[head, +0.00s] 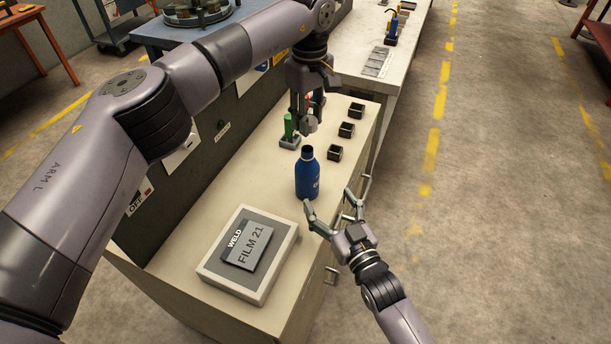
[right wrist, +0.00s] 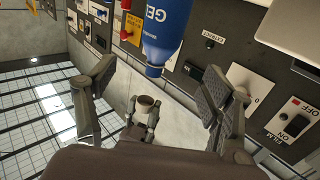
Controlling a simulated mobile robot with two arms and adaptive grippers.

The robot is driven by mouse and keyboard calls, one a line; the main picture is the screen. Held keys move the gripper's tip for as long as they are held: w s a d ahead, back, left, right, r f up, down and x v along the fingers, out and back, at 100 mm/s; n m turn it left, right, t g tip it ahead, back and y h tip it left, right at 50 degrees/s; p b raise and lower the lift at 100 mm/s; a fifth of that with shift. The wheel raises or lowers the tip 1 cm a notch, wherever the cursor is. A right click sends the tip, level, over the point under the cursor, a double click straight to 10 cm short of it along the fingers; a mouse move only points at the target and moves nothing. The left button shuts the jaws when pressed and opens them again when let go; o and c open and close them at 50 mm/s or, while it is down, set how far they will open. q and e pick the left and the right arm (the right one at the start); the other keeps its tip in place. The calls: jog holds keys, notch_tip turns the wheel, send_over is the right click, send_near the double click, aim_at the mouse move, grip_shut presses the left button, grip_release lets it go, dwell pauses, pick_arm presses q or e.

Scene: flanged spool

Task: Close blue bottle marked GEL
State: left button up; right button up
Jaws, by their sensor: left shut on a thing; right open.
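The blue bottle (head: 308,177) stands upright on the bench, its neck bare at the top. In the right wrist view the bottle (right wrist: 165,28) shows upside down with part of its GEL label. My left gripper (head: 308,124) is above the bottle and apart from it. It is shut on a small round grey cap (right wrist: 147,102), seen best in the right wrist view; in the head view the cap is hard to make out. My right gripper (head: 338,196) is open and empty, low to the right of the bottle, one finger near its base. Its fingers also frame the right wrist view.
A pale box with a FILM 21 plate (head: 248,245) lies on the bench left of the bottle. A green cylinder (head: 288,126) stands in a holder behind it. Three small black trays (head: 346,130) line the right side. A dark panel (head: 160,200) borders the bench's left.

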pick_arm(q)
jog(key=shift+s+d+r, duration=0.15)
jog(key=shift+s, duration=0.2)
jog(key=shift+w+a+f, duration=0.35)
jog(key=shift+w+a, duration=0.05)
jog(key=shift+w, duration=0.1)
pick_arm(e)
jog(key=x, duration=1.1)
jog(key=shift+w+a+f, duration=0.15)
jog(key=shift+w+a, duration=0.05)
jog(key=shift+w, duration=0.35)
pick_arm(q)
jog(key=shift+s+d+r, duration=0.1)
pick_arm(e)
grip_shut()
pick_arm(q)
send_over(307, 155)
jog(key=shift+f, duration=2.5)
